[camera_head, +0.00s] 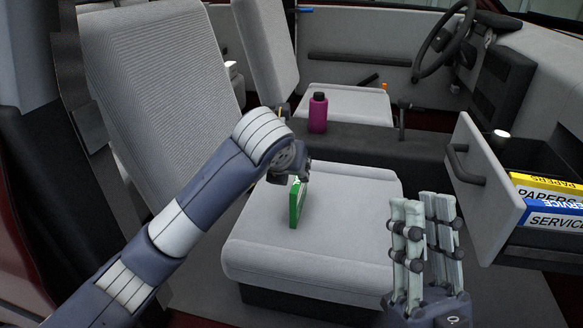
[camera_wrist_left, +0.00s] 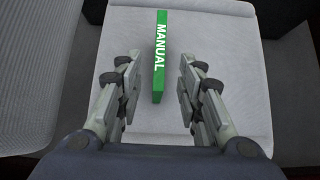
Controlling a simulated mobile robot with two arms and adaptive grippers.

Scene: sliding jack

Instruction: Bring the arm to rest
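A green book marked MANUAL (camera_head: 297,205) stands on edge on the light grey front seat (camera_head: 340,240). It also shows in the left wrist view (camera_wrist_left: 160,60), running between my left fingers. My left gripper (camera_wrist_left: 160,78) is open, with a finger on each side of the book and clear space beside both. In the head view my left forearm and wrist mostly hide this gripper. My right gripper (camera_head: 418,205) is at the lower right, beside the seat's right edge. Its fingers point up, stand apart and hold nothing.
An open drawer (camera_head: 490,190) at the right holds yellow and blue paper folders (camera_head: 548,205). A magenta bottle (camera_head: 318,113) stands on the dark centre console (camera_head: 365,140). The steering wheel (camera_head: 445,40) is farther back. The seat's middle is clear beside the book.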

